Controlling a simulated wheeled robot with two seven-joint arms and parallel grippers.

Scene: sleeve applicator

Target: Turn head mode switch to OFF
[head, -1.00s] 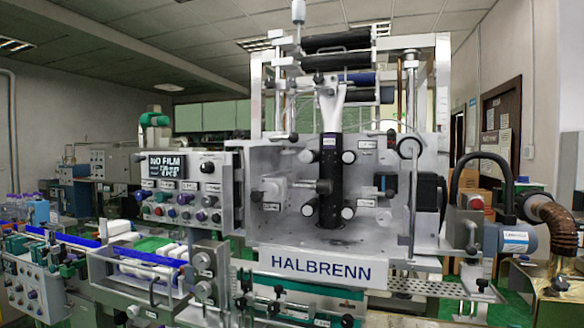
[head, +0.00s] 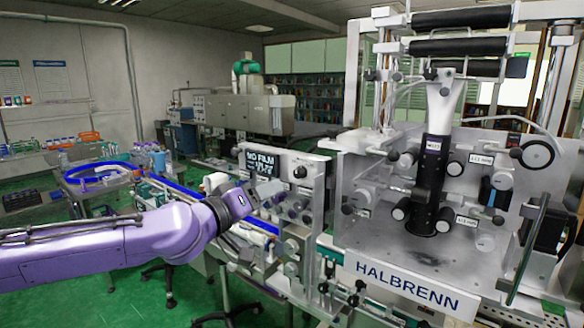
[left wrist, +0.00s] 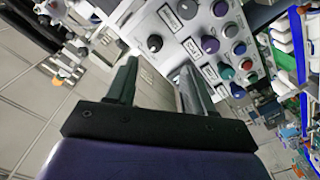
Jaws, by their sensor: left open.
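The control panel (head: 318,190) stands left of the HALBRENN machine and has a dark display (head: 264,162) reading NO FILM. A black rotary knob (head: 300,171) sits right of the display. In the left wrist view a lone black knob (left wrist: 154,43) is just beyond my fingertips, near other selector knobs and coloured buttons. The labels are too small to read, so I cannot tell which knob is the head mode switch or its setting. My left gripper (left wrist: 158,68) is open and empty, facing the panel. It also shows in the head view (head: 256,192), covering part of the panel. My right gripper is out of view.
The machine's metal housing (head: 372,240) with black rollers stands right of the panel. A conveyor with blue rails (head: 170,187) runs below and left of it, under my left arm. A grey cabinet machine (head: 240,110) stands behind. Green floor is open at the lower left.

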